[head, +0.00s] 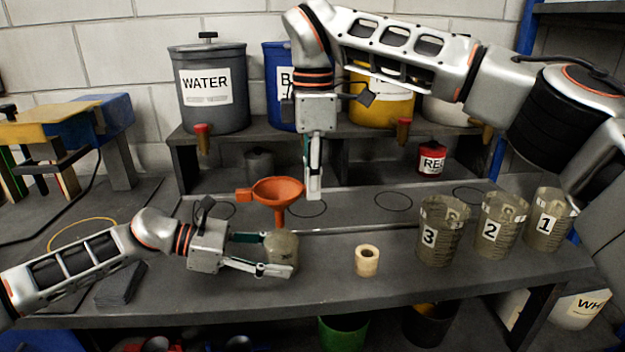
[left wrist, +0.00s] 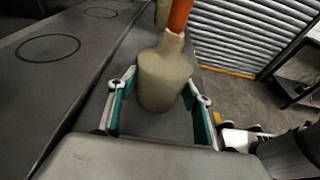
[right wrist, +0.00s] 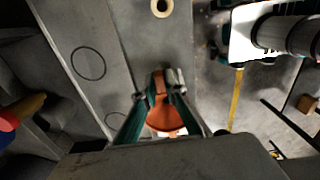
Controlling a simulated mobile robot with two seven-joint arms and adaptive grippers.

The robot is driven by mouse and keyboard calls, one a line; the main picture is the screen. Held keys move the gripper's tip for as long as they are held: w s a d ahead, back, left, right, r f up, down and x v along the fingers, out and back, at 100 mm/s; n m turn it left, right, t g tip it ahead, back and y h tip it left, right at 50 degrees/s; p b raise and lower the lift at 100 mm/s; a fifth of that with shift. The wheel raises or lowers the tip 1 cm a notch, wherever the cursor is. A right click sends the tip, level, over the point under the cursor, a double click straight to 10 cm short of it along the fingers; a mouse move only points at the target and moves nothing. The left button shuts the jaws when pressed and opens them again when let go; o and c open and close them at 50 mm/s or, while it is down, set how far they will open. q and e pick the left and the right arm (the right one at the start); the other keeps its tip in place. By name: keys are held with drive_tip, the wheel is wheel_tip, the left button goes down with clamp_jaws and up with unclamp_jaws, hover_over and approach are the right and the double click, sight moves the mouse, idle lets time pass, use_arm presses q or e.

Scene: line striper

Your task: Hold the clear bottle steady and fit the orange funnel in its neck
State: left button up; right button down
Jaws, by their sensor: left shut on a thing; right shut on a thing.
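The clear bottle (head: 283,252) looks cloudy grey-beige and stands upright on the bench. My left gripper (head: 272,255) is shut around its body from the left; the left wrist view shows the bottle (left wrist: 162,80) between the two fingers. The orange funnel (head: 277,190) is upright above the bottle, bowl up. Its spout points down at the neck, and in the left wrist view the orange spout (left wrist: 180,15) meets the neck's top. I cannot tell how far it is inside. My right gripper (head: 313,190) points down and is shut on the funnel's rim (right wrist: 165,118).
A beige ring (head: 367,260) stands on the bench right of the bottle. Cups numbered 3 (head: 443,230), 2 (head: 501,225) and 1 (head: 549,220) stand at the right. A WATER bucket (head: 208,110) and other buckets stand on a rear shelf. The bench front is clear around the ring.

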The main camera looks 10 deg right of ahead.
drive_tip(key=shift+f, duration=1.85)
idle(1.2)
drive_tip(key=shift+f, duration=0.8)
drive_tip(key=c, duration=2)
unclamp_jaws()
drive_tip(key=shift+o, duration=0.2)
drive_tip(key=shift+r, duration=4)
use_arm(q)
drive_tip(key=o, duration=0.9)
